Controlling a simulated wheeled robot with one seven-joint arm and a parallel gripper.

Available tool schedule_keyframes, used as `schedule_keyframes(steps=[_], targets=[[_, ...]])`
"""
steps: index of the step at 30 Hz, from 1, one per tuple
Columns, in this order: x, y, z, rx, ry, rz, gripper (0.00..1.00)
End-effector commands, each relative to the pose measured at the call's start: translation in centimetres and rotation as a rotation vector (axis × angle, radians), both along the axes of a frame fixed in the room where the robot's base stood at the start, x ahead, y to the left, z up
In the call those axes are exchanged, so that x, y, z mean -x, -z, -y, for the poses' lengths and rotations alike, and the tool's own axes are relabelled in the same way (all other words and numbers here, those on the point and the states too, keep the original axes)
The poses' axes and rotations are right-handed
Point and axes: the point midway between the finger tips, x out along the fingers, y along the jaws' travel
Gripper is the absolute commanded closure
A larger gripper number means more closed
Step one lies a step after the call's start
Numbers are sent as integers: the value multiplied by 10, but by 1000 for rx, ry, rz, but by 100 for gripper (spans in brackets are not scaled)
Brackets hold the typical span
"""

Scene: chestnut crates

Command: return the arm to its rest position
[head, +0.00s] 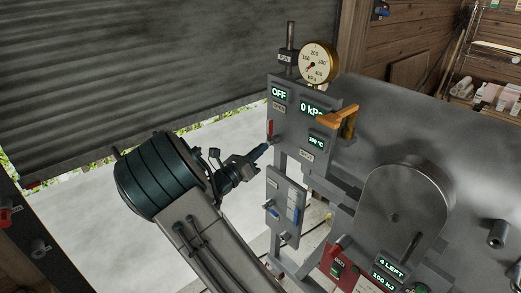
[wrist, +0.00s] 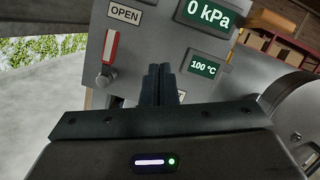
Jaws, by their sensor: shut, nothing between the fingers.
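My gripper (head: 262,151) is at the end of my arm, left of the grey machine panel (head: 287,130), its fingers pointing at the panel. In the wrist view the two dark fingers (wrist: 161,84) are together with nothing between them. I cannot tell whether the fingertips touch the panel. My arm reaches up from the bottom of the head view and is bent at a dark, rounded joint.
A pressure gauge (head: 318,63) stands on top of the panel, with an orange handle (head: 340,120) at its right. A lower switch plate (head: 286,206), a round grey housing (head: 405,215) and a red box (head: 343,268) are nearby. Open floor (head: 90,195) lies left of my arm.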

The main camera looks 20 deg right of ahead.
Motion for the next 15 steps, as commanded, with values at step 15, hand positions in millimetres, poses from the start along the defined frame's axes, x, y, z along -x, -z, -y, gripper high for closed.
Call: schedule_keyframes(steps=[15], targets=[[71,4,53,-415,240,214,100]])
